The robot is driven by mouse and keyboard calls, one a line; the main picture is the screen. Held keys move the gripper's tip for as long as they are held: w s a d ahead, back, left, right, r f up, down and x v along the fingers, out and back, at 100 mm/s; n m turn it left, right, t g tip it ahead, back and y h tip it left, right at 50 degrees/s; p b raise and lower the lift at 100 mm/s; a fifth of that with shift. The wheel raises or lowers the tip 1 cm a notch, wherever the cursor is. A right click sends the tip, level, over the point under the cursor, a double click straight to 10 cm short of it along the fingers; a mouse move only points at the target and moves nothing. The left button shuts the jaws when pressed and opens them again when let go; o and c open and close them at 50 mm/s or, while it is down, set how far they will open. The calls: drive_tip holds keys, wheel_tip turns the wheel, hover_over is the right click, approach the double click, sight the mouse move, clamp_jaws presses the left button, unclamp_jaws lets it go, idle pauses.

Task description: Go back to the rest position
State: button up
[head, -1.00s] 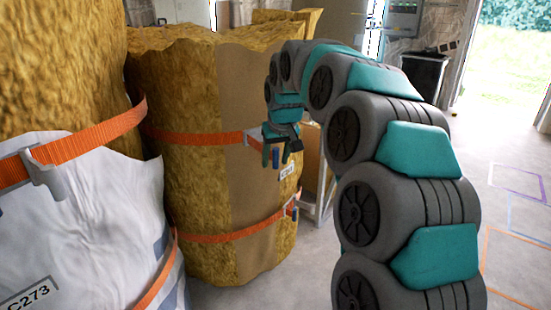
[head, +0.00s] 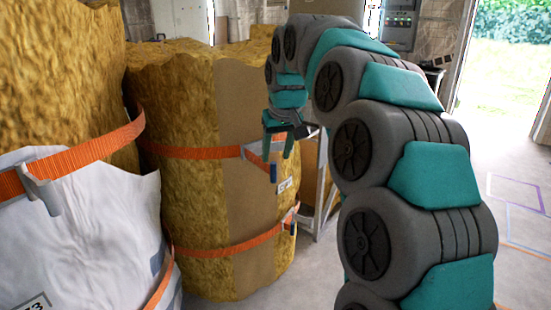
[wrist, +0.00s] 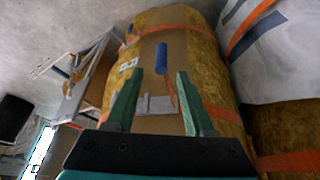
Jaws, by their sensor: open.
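My gripper (head: 277,143) is open and empty in the head view, its green fingers pointing down in front of the right side of a strapped yellow insulation roll (head: 170,180). In the wrist view my gripper (wrist: 152,95) has its two green fingers apart. Between and beyond them show a blue strap handle (wrist: 161,58) and a grey buckle (wrist: 157,105) on the roll's brown band. I cannot tell the exact gap between fingers and roll; nothing is held.
A white bag (head: 85,230) with an orange strap stands at the left, below another insulation roll (head: 60,60). A metal frame (head: 322,195) stands behind my arm. The floor (head: 480,260) at the right is clear, with coloured lines. A doorway opens at the far right.

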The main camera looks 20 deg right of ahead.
drive_tip(key=s+a+f+g, duration=0.1)
drive_tip(key=s+f, duration=0.5)
drive_tip(key=s, duration=0.8)
drive_tip(key=s+a+f+g, duration=0.1)
drive_tip(key=s+f+g, duration=0.2)
drive_tip(key=s+f, duration=0.4)
drive_tip(key=s+a+f+g, duration=0.1)
drive_tip(key=s+f, duration=0.6)
drive_tip(key=s, duration=1.3)
drive_tip(key=shift+s+a+g, duration=0.35)
drive_tip(key=shift+a+g, duration=0.05)
drive_tip(key=shift+g, duration=0.2)
drive_tip(key=shift+a+f, duration=0.1)
